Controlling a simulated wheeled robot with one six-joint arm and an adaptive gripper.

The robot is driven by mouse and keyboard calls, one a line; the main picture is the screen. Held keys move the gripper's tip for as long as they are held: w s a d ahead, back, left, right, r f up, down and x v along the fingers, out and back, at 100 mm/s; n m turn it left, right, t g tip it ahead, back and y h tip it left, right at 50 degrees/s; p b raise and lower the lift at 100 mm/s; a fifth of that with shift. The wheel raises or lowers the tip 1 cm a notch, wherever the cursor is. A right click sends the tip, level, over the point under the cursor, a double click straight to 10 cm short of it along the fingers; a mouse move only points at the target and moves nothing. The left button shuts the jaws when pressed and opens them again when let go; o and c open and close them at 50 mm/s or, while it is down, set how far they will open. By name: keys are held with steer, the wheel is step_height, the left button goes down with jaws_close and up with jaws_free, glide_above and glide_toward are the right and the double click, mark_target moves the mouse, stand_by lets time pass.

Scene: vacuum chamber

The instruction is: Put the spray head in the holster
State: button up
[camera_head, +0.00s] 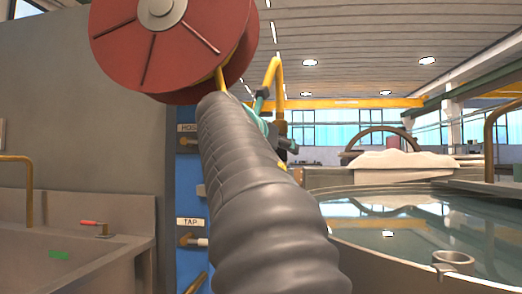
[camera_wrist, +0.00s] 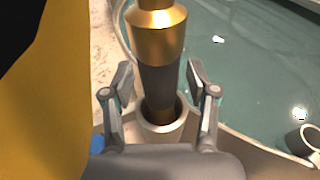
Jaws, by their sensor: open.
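In the wrist view the spray head (camera_wrist: 157,70) has a brass upper part and a dark grey grip. It stands roughly upright, its lower end inside the mouth of a pale round cup, which looks like the holster (camera_wrist: 163,128). How deep it sits is hard to tell. My gripper (camera_wrist: 160,80) is open, one finger on each side of the spray head, with visible gaps and no clear contact. In the head view my sleeved arm hides most of that area, and I cannot make out the spray head there.
A red hose reel (camera_head: 172,38) hangs at upper left above a blue panel with labelled taps (camera_head: 190,222). A water-filled tank (camera_head: 400,225) lies right, with another cup (camera_head: 453,260) at its rim. A sink (camera_head: 60,245) stands left. A black-and-yellow shape fills the wrist view's left.

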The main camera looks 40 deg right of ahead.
steer(key=v, duration=1.2)
steer(key=a+f+m+t+y, duration=0.1)
steer(key=a+f+m+y, duration=0.4)
steer(key=f, duration=0.9)
steer(key=a+f+m+t+y, duration=0.2)
steer(key=a+f+m+y, duration=0.3)
steer(key=f, duration=0.8)
steer(key=s+a+f+m+y, duration=0.1)
steer(key=s+a+f+m, duration=0.2)
steer(key=f, duration=0.5)
steer(key=s+a+f+m+g+y, duration=0.1)
steer(key=s+a+f+m+y, duration=0.1)
steer(key=a+f+m, duration=0.2)
steer(key=s+a+f+m+y, duration=0.2)
steer(key=a+f, duration=0.4)
steer(key=f, duration=0.5)
steer(key=shift+s+a+f+m+g, duration=0.35)
steer(key=shift+s+m, duration=0.45)
steer(key=shift+m, duration=0.3)
steer(key=shift+d, duration=0.1)
